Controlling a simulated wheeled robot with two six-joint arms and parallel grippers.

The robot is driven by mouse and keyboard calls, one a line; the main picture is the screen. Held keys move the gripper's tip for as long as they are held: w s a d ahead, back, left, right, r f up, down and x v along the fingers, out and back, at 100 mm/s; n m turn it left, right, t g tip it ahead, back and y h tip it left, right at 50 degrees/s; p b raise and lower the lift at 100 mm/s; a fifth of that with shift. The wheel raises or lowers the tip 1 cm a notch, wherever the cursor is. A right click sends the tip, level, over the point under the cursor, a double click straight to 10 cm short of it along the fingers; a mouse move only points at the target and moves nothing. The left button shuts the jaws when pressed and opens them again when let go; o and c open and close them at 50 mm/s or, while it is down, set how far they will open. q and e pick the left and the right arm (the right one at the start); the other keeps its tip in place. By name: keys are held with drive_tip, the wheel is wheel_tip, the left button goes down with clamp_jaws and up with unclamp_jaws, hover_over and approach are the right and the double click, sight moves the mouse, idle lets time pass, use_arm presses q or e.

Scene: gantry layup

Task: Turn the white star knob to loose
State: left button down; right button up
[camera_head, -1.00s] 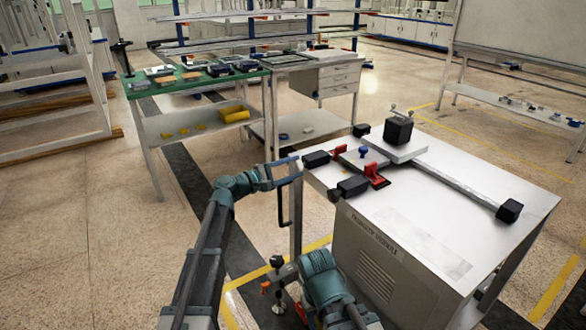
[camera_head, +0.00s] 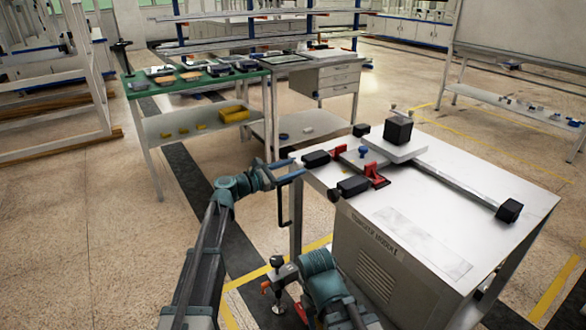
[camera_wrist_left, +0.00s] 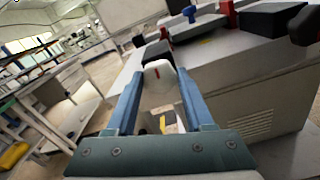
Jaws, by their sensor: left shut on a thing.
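The white star knob (camera_wrist_left: 158,84) shows in the left wrist view between the blue fingers, with a small red mark on its face. My left gripper (camera_wrist_left: 158,92) is shut on it, one finger on each side. In the head view, my left gripper (camera_head: 292,168) is at the left corner of the white-topped cabinet (camera_head: 430,190). The knob is too small and covered to make out there. My right arm (camera_head: 322,275) shows at the bottom, but I cannot make out its gripper's fingers.
Black blocks (camera_head: 353,186), red clamps (camera_head: 376,175) and a blue knob (camera_head: 363,150) sit on the cabinet top close to my left gripper. A black crank-shaped handle (camera_head: 284,208) hangs below the gripper. A bench with a green top (camera_head: 190,82) stands behind, with open floor on the left.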

use_arm(q)
drive_tip(key=shift+n, duration=0.5)
drive_tip(key=shift+s, duration=0.1)
drive_tip(key=shift+c, duration=1.4)
unclamp_jaws()
drive_tip(key=v, duration=1.4)
